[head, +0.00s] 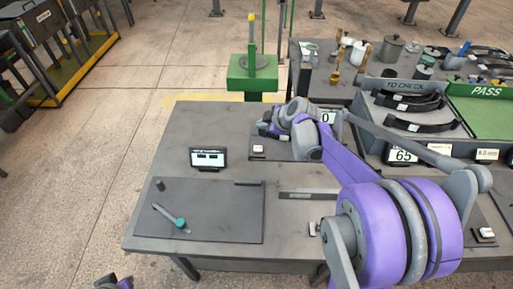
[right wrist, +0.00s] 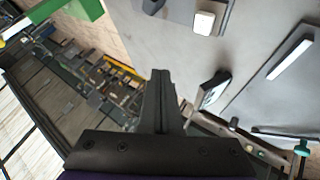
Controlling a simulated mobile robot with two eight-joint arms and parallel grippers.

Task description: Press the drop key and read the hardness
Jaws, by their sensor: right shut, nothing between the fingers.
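My right gripper (head: 268,130) is over the back of the grey table. Its fingers are shut and empty in the right wrist view (right wrist: 160,85). A small white key (head: 258,149) on a dark base sits just in front of it; what looks like the same key shows in the right wrist view (right wrist: 204,22), apart from the fingers. I cannot tell which key is the drop key. A display reading 0 (head: 327,117) is partly hidden by my right arm. Another display (head: 403,156) reads 65. Part of my left gripper (head: 106,281) shows at the bottom edge, its jaws unclear.
A small display (head: 208,158) with unreadable text stands left of the key. A dark plate (head: 225,218) bears a teal-handled tool (head: 178,221). Another white key (head: 486,233) is at far right. A green stand (head: 253,75) and a cluttered bench (head: 375,70) are behind.

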